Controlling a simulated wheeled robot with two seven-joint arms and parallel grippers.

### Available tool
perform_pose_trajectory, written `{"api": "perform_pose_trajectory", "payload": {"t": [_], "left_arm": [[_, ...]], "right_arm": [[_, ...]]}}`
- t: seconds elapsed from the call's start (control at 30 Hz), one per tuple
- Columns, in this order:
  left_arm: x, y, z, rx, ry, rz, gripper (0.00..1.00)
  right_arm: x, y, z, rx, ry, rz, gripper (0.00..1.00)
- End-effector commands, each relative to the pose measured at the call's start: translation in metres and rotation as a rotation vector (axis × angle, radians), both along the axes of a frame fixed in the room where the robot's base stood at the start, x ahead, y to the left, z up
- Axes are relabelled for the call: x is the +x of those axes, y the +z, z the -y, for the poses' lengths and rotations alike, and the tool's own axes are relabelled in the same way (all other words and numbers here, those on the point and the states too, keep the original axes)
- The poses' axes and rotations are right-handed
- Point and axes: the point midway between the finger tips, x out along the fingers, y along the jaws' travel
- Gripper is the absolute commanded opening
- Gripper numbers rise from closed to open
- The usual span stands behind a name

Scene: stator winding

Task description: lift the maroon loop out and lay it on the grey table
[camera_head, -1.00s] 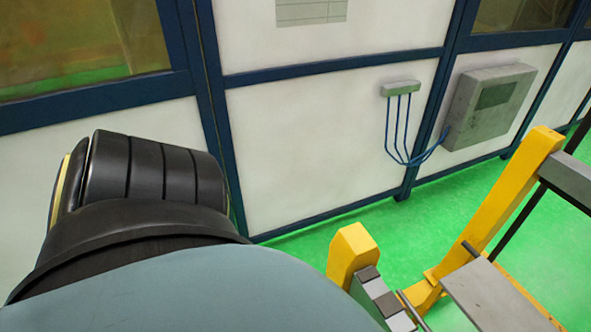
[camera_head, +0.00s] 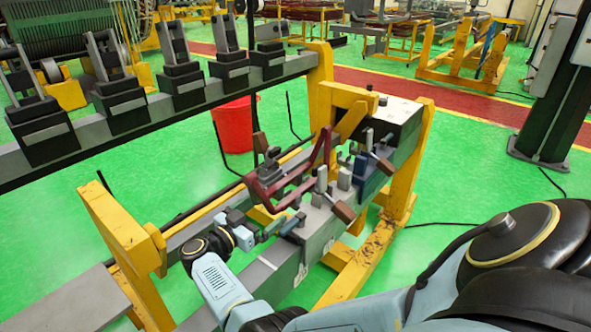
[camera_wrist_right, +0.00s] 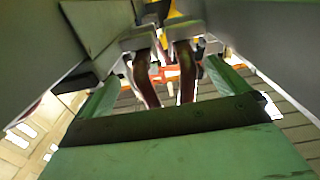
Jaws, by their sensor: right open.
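The maroon loop (camera_head: 324,150) stands in the clamping fixture (camera_head: 322,222) at the middle of the head view, its bent frame rising above the clamps. In the right wrist view two maroon strands (camera_wrist_right: 187,72) run up between grey clamp blocks. My right gripper (camera_head: 278,227) is open at the loop's near left side, close to the fixture's front. I cannot tell whether its fingers touch the loop. The grey table (camera_head: 70,302) shows as a bare flat surface at the lower left. My left gripper is out of view.
Wooden-handled clamps (camera_head: 343,212) stick up around the loop. Yellow posts (camera_head: 120,228) flank the fixture. A rail of black blocks (camera_head: 122,105) runs behind it. A red bin (camera_head: 234,124) stands on the green floor beyond. The visible grey tabletop is clear.

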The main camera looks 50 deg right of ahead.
Motion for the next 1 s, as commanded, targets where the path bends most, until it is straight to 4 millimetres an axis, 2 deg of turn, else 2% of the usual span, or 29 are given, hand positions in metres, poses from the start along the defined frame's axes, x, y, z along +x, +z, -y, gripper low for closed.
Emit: {"api": "perform_pose_trajectory", "payload": {"t": [0.33,0.67,1.0], "left_arm": [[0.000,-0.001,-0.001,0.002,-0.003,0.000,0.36],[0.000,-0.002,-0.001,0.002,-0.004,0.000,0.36],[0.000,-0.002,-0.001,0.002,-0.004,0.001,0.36]], "right_arm": [[0.009,0.004,0.048,-0.004,0.001,0.000,1.00],[0.009,0.004,0.054,-0.002,0.002,0.001,1.00],[0.009,0.004,0.054,-0.002,0.002,0.001,0.56]]}}
